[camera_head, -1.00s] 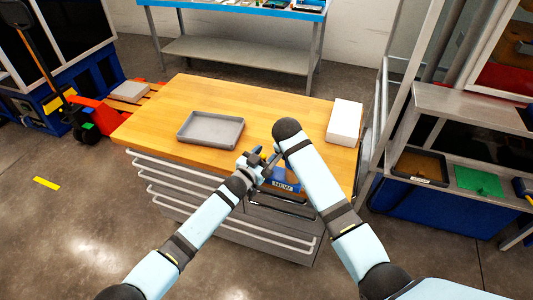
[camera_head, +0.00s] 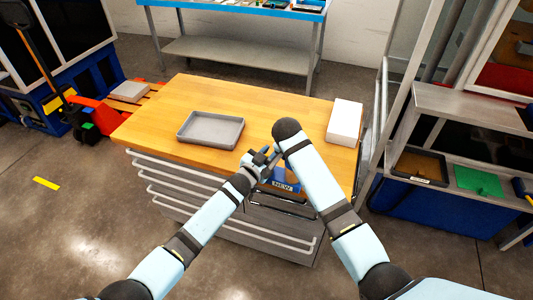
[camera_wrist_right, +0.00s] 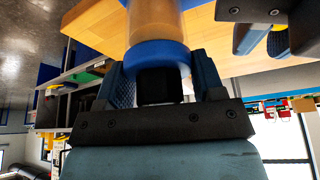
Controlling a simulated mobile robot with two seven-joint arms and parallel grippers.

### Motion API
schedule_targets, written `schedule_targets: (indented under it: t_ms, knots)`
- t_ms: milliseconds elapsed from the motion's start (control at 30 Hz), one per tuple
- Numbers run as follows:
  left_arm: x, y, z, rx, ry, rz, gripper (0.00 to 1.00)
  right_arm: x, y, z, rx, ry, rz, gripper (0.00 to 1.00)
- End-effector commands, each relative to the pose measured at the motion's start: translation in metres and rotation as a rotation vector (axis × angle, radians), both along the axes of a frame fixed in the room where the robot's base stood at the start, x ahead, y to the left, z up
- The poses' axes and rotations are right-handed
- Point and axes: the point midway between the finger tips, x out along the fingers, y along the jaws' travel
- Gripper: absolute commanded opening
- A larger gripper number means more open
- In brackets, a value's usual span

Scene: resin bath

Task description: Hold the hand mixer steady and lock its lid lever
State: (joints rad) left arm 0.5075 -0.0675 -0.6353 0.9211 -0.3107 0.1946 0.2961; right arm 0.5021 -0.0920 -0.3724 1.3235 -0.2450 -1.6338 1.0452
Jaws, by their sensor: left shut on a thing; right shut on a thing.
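The hand mixer (camera_wrist_right: 157,25) shows in the right wrist view as an amber see-through cylinder with a blue collar and a dark part below it. My right gripper (camera_wrist_right: 155,85) is shut on this lower part, with one blue finger on each side. My left gripper (camera_head: 268,158) is close to the end of my right arm, over the table's front edge. It also shows at the upper right in the wrist view (camera_wrist_right: 264,40), beside the mixer. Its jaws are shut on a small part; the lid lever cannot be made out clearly.
The wooden tabletop (camera_head: 190,100) bears an empty grey tray (camera_head: 183,139) left of the grippers and a white block (camera_head: 345,122) at the right. The tabletop's back is clear.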

Motion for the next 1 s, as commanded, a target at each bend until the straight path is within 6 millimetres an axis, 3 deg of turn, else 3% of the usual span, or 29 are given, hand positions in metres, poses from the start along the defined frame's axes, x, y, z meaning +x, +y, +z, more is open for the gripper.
schedule_targets:
  t_ms: [200,533,567,633,1000]
  knots:
    - [-0.0062,-0.0115,-0.0017,0.195,-0.096,0.000,0.00,0.0006,0.0000,0.0013,0.000,-0.003,0.000,0.25]
    - [-0.0065,-0.0123,-0.0021,0.221,-0.108,-0.001,0.00,0.0007,0.0000,0.0015,0.000,-0.003,0.000,0.25]
    - [-0.0065,-0.0122,-0.0021,0.221,-0.108,-0.001,0.29,0.0007,0.0000,0.0015,0.000,-0.003,0.000,0.25]
    - [-0.0065,-0.0122,-0.0020,0.220,-0.107,-0.001,0.45,0.0007,0.0000,0.0015,0.000,-0.003,0.000,0.25]
    - [-0.0088,-0.0094,-0.0019,0.219,-0.108,0.000,0.48,0.0005,0.0001,0.0012,0.000,-0.003,0.001,0.25]
